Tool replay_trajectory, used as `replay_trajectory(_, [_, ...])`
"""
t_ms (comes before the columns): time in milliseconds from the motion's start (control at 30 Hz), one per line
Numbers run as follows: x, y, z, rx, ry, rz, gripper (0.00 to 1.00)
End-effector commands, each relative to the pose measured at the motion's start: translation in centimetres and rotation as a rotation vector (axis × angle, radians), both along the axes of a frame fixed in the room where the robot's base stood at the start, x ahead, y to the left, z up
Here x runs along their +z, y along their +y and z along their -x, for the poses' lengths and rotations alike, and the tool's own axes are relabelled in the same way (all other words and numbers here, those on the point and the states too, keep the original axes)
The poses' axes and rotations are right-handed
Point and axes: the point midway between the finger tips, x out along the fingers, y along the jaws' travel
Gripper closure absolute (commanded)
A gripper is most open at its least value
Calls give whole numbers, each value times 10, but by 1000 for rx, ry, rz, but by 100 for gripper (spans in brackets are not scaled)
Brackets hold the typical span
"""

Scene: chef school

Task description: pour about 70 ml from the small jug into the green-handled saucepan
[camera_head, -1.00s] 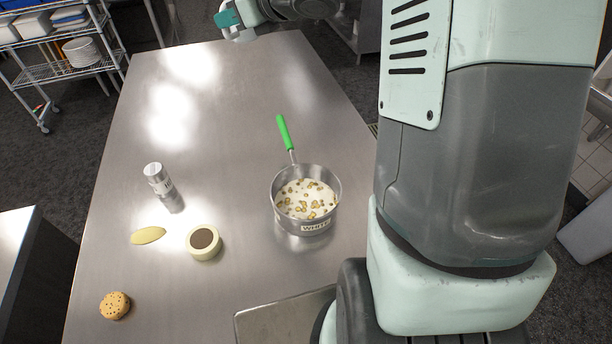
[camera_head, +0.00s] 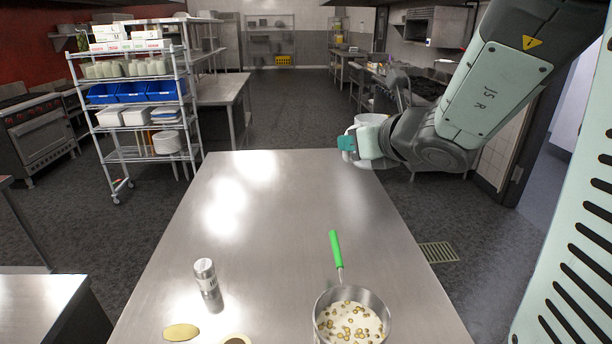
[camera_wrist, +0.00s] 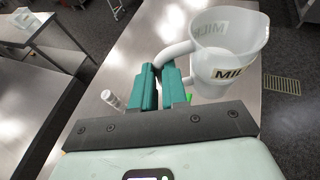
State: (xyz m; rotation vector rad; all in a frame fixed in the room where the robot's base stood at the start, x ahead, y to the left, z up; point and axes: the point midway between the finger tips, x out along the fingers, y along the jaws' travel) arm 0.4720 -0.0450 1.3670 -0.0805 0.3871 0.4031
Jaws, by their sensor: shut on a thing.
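The green-handled saucepan (camera_head: 352,318) stands at the near right of the steel table in the head view, holding a white liquid with several yellowish-brown pieces. Its green handle (camera_head: 335,249) points away from me. My gripper (camera_wrist: 170,84) is shut on the handle of the small white jug (camera_wrist: 226,50), labelled "MILK" in part. The jug is held roughly upright at the table's far right; its contents are not visible. In the head view my gripper (camera_head: 352,145) covers part of the jug (camera_head: 371,119), which is well away from the saucepan.
A metal shaker (camera_head: 207,279) stands on the steel table (camera_head: 270,215), left of the saucepan. A pale oval piece (camera_head: 181,332) and a partly cut-off round bowl (camera_head: 236,340) lie nearer. The table's middle and far part are clear. A wire shelf (camera_head: 150,100) stands beyond its left side.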

Motion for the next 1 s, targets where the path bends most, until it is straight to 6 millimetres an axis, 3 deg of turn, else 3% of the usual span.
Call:
replay_trajectory(267, [-70, -20, 15, 134, 7, -8, 100])
replay_trajectory(567, [-154, -33, 59, 385, 1, -11, 100])
replay_trajectory(800, [-215, -30, 119, 662, -3, -10, 100])
replay_trajectory(1000, [-253, -18, 182, 916, -3, -9, 100])
